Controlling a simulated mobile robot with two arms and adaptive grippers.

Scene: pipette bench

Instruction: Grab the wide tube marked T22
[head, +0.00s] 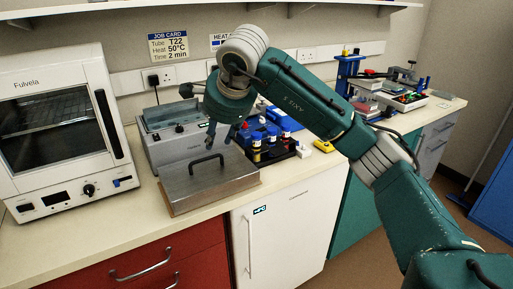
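My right gripper (220,138) hangs down above the metal lid, left of the tube rack. Its fingers look apart, with nothing seen between them. Several small tubes with dark bodies and yellow or white labels (257,146) stand in a dark rack (303,151) just right of the gripper. Their markings are too small to read, so I cannot tell which is T22. My arm hides part of the area behind the rack. A job card (170,46) on the wall reads tube T22, heat 50°C, time 2 min. My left gripper is not in view.
A metal lid with a black handle (190,188) lies at the bench front, below the gripper. A grey bath-like device (165,150) stands behind it. A white oven (60,130) is at left. A yellow object (323,146) lies right of the rack.

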